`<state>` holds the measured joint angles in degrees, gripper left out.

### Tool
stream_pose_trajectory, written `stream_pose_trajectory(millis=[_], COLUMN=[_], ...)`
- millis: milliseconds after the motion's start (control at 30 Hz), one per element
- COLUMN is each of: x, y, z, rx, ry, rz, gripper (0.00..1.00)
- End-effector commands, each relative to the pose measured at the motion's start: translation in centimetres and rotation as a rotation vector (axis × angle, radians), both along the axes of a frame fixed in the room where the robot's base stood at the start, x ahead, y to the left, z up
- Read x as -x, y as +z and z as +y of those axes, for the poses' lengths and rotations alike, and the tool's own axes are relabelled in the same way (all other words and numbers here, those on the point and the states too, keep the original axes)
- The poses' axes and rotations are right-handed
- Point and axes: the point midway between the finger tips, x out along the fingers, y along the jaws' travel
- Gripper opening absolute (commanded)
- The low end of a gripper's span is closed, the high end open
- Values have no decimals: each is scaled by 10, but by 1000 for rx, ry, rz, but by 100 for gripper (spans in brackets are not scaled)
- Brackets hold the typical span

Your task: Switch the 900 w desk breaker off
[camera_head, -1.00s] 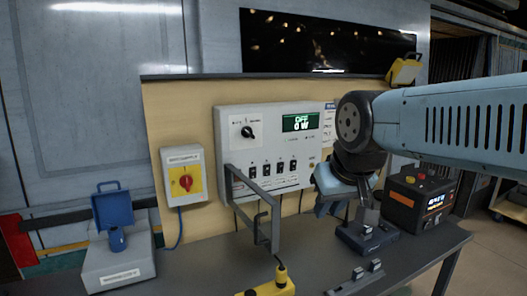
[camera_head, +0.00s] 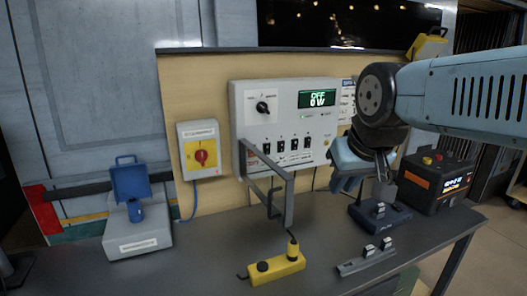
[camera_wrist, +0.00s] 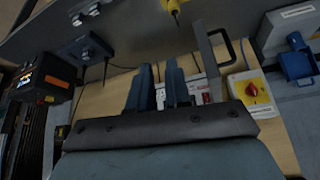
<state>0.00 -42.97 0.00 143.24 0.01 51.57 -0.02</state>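The white breaker panel (camera_head: 312,118) is on the tan board, with a row of several small black breaker switches (camera_head: 281,145) below its display. The display (camera_head: 318,98) reads OFF and 0 W. The labels under the switches are too small to read, so I cannot tell which is the 900 W desk one. My gripper (camera_head: 348,184) is in front of the panel's lower right side, apart from the switches. In the wrist view its two blue fingers (camera_wrist: 159,85) have a narrow gap with nothing held; the panel shows partly behind them.
A grey bracket frame (camera_head: 289,195) stands out in front of the panel's left part. A red knob (camera_head: 201,157) on a yellow plate is to the left. On the bench are a blue-lidded socket box (camera_head: 138,240), a yellow box (camera_head: 277,268) and a black power unit (camera_head: 435,183).

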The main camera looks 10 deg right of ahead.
Motion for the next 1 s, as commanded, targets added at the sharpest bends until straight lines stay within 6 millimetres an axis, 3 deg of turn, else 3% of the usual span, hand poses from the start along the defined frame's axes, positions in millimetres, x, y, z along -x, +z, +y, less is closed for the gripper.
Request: stream_pose_trajectory(millis=[167,267,1000], x=[-6,-16,-137], y=[3,5,20], z=[2,5,24], rx=[7,21,133], ry=[39,107,860], rz=[8,20,-23], gripper=[0,0,0])
